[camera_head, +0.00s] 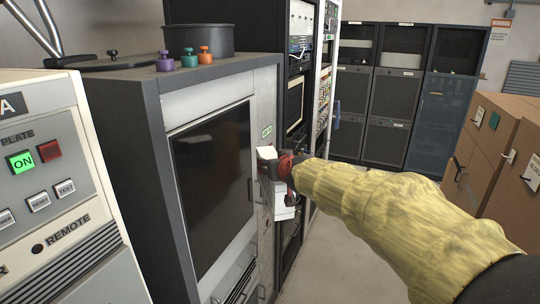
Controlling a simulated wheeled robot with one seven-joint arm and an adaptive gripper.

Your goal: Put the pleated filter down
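My gripper (273,172) is at the end of my yellow-sleeved arm, in the middle of the view, in front of the grey cabinet's right edge. It appears shut on a white block-like thing, which I take to be the pleated filter (284,212). White parts of it show above and below the dark fingers. The gripper and wrist hide its middle, and its pleats are too small to make out. It is held upright in the air, close to the cabinet front; I cannot tell whether it touches the cabinet.
The grey cabinet (160,108) has a dark round pan (198,40) and purple, green and orange knobs on top. A control panel (45,190) stands at left. Dark racks (385,105) line the back. Brown cabinets (505,150) stand at right. Some floor (335,262) is clear below my arm.

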